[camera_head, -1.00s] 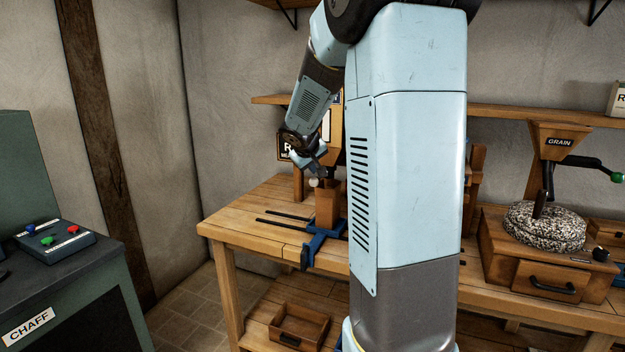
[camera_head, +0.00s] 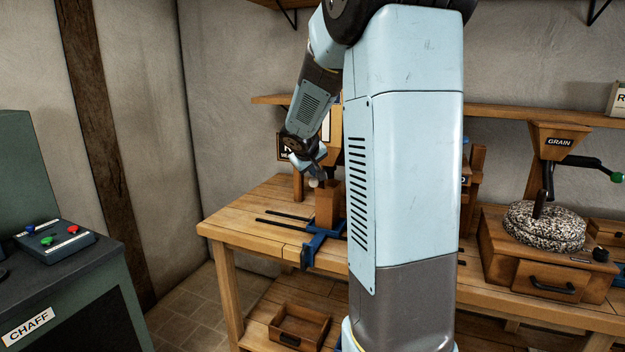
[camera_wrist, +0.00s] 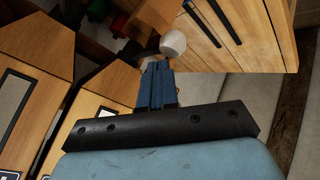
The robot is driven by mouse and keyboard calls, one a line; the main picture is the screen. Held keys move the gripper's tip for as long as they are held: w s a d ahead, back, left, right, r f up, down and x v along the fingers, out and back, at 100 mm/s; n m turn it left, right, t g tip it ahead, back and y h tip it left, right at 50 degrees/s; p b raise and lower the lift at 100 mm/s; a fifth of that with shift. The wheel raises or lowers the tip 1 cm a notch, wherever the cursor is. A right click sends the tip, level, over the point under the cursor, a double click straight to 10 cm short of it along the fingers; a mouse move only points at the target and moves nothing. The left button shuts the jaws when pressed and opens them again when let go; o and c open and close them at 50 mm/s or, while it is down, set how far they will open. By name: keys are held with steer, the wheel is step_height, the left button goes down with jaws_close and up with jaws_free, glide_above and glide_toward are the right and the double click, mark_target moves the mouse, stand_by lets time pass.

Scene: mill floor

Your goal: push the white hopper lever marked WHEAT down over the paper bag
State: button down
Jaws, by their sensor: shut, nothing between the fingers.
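The white lever knob (camera_wrist: 172,43) is just beyond my fingertips in the wrist view; I cannot tell whether they touch. It also shows as a small white spot (camera_head: 314,183) below my gripper in the head view. My gripper (camera_wrist: 157,68) is shut and empty, with its blue fingers together; in the head view it is above the bench (camera_head: 312,168). The brown paper bag (camera_head: 327,206) stands upright on the bench beside the knob. Its brown side also shows in the wrist view (camera_wrist: 155,16). The WHEAT marking is not readable, and most of the hopper is hidden behind my arm.
A blue clamp-like bracket (camera_head: 318,243) sits at the bag's foot. Red (camera_wrist: 121,25) and green (camera_wrist: 98,9) parts lie beyond the fingers. A grain mill (camera_head: 545,228) stands to the right, and a control box (camera_head: 55,238) to the left. The bench's left end (camera_head: 235,220) is clear.

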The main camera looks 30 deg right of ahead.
mark_target(312, 181)
steer(key=shift+f, duration=2.3)
stand_by(2.5)
steer(key=shift+r, duration=0.1)
stand_by(0.5)
steer(key=shift+r, duration=2.9)
steer(key=shift+r, duration=0.1)
steer(key=shift+r, duration=2.4)
